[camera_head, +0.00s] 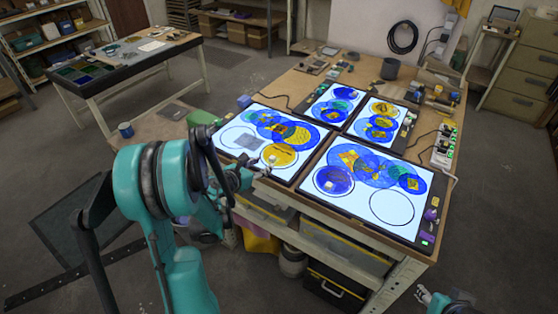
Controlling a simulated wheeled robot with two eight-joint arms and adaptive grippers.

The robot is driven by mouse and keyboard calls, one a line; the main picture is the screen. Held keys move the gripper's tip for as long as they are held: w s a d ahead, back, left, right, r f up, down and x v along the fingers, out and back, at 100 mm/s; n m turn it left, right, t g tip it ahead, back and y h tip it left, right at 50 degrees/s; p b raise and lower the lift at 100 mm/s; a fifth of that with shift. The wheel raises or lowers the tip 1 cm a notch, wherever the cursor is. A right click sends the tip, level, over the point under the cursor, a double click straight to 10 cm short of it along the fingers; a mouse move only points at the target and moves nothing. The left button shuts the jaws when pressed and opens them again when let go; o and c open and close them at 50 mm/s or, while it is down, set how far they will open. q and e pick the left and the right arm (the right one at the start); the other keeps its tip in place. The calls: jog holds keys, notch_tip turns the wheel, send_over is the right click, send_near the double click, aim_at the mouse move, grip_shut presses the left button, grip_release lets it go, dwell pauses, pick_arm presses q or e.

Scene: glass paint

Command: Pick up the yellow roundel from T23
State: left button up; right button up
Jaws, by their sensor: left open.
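Several lit panels lie on the workbench with glass roundels in blue and yellow. A yellow roundel (285,154) lies at the front of the near-left panel (231,138), with a small pale block on it. Another yellow roundel (383,107) is on the back-right panel. I cannot read a T23 label. My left gripper (264,172) is open and empty at the front edge of the near-left panel, just short of the yellow roundel. My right gripper (428,296) shows only partly at the bottom right, away from the bench; its jaws are unclear.
The near-right panel (348,207) holds a dark blue roundel (333,180) and an empty circle outline. Small jars and switches line the bench's right edge. A dark cup (390,69) stands at the back. Drawers and bins sit under the bench; a second table (130,66) stands left.

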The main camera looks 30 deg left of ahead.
aim_at(271, 159)
pick_arm(q)
jog(key=shift+x, duration=1)
jog(key=x, duration=0.1)
jog(key=b+x, duration=0.1)
jog(key=x, duration=0.1)
jog(key=b+x, duration=0.1)
jog(key=shift+w+a+f, duration=0.1)
jog(key=shift+w+a, duration=0.15)
jog(key=shift+w, duration=0.05)
jog(key=shift+s, duration=0.1)
jog(key=shift+c, duration=1.2)
grip_shut()
